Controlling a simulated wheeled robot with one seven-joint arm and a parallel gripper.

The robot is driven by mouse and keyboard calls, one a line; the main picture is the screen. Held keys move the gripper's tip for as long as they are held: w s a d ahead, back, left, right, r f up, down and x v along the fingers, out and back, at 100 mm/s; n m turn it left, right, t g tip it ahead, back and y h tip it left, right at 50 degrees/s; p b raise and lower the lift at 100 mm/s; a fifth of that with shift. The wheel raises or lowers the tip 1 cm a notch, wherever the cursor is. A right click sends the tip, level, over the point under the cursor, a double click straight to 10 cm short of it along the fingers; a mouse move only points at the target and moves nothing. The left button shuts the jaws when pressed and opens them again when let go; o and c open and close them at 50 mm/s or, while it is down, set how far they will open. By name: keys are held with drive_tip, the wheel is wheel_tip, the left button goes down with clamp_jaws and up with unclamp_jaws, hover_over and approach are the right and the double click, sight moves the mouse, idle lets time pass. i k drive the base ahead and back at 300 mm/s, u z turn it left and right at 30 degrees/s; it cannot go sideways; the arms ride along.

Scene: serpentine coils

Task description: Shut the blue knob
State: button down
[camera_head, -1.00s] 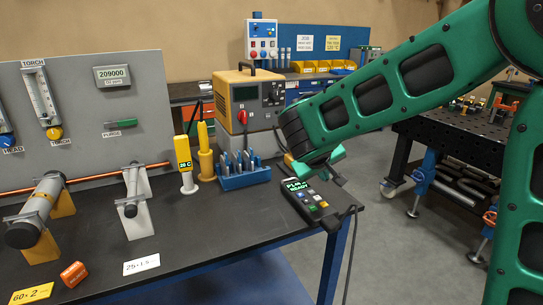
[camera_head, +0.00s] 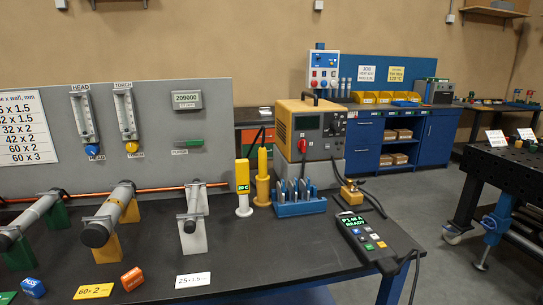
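The blue knob (camera_head: 93,150) sits at the bottom of the flowmeter labelled HEAD (camera_head: 85,117), on the grey panel at the left. A yellow knob (camera_head: 132,147) sits under the neighbouring TORCH flowmeter (camera_head: 125,112). I cannot tell from here how far the blue knob is turned. My gripper and arm are not in this view.
The black bench (camera_head: 270,245) carries tubes on stands, a blue rack (camera_head: 300,208), a yellow-and-grey machine (camera_head: 310,130) and a handheld control box (camera_head: 364,238). A green PURGE lever (camera_head: 188,143) is right of the flowmeters. Open floor lies right of the bench.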

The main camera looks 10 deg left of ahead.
sight(92, 149)
drive_tip(key=u, duration=1.85)
drive_tip(key=k, duration=1.15)
drive_tip(key=z, duration=0.6)
drive_tip(key=i, duration=1)
